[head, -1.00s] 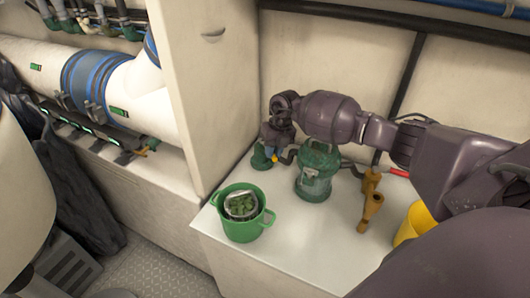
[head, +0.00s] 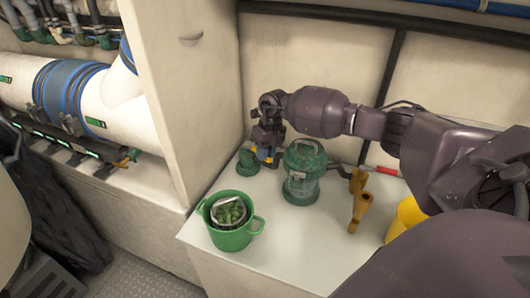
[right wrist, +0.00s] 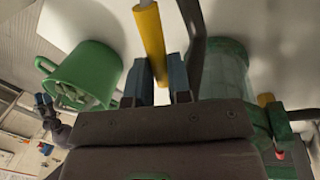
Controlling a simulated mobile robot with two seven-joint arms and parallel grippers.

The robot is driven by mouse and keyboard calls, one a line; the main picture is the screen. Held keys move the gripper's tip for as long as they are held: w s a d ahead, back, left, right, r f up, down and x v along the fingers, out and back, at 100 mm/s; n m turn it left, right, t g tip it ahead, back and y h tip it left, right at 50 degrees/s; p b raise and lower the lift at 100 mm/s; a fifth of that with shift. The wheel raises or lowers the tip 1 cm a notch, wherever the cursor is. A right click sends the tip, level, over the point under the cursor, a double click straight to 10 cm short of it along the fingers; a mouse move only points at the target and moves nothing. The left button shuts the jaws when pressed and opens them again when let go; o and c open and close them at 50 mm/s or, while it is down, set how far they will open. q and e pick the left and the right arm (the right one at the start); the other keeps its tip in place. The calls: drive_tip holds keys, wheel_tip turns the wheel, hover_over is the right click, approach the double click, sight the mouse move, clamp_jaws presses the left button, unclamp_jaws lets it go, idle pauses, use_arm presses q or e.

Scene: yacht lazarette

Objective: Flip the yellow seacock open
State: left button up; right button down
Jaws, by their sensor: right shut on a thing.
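My right gripper (head: 266,153) is at the yellow seacock handle (right wrist: 150,42), between the green fitting and the strainer. In the right wrist view its two blue-grey fingers (right wrist: 161,82) are shut on the handle, one on each side. In the head view only small bits of yellow show around the fingers. The seacock's green body (head: 247,162) stands on the white top just left of the gripper. The handle's joint with the valve is hidden. A small dark shape with bluish tips (right wrist: 46,106) in the right wrist view may be my left gripper.
A green strainer with a clear bowl (head: 303,172) stands close right of the gripper. A green bucket (head: 231,240) holding a tin stands in front.

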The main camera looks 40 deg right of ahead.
drive_tip(key=c, duration=1.1)
unclamp_jaws()
drive_tip(key=shift+o, duration=0.2)
